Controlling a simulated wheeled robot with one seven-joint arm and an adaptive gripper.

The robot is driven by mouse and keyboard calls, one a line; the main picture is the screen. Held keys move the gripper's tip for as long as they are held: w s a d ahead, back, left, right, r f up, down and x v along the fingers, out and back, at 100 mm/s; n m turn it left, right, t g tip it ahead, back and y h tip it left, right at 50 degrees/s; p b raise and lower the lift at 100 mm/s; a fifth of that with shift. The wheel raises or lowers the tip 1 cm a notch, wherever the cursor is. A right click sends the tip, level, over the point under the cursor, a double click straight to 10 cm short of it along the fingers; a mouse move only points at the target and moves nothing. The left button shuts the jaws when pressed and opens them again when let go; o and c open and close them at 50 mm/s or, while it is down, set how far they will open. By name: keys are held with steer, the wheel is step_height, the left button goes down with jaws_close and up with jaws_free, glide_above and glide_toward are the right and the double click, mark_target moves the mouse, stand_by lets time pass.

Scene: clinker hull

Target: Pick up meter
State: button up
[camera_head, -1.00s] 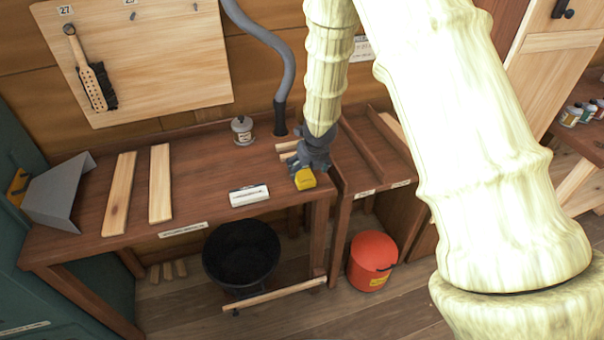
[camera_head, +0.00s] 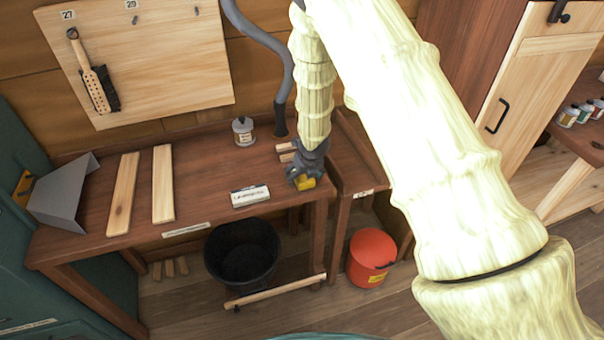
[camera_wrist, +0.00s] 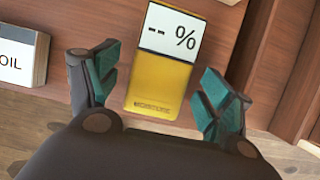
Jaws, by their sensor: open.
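The meter (camera_wrist: 160,85) is a yellow block with a white display reading "-- %". In the wrist view it lies on the wooden bench, between and just beyond my gripper's two teal-padded fingers. My gripper (camera_wrist: 157,92) is open, with a gap on both sides of the meter. In the head view the meter (camera_head: 305,183) shows as a small yellow patch at the bench's front right corner, partly hidden by my gripper (camera_head: 303,178), which is over it.
A white box (camera_head: 250,196) lies close left of the meter; its end reading "OIL" (camera_wrist: 16,62) shows in the wrist view. A tin (camera_head: 243,132) and two planks (camera_head: 163,184) are on the bench (camera_head: 100,215). A black bucket (camera_head: 225,265) and red bucket (camera_head: 368,262) stand below.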

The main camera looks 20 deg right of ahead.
steer(key=c, duration=1.2)
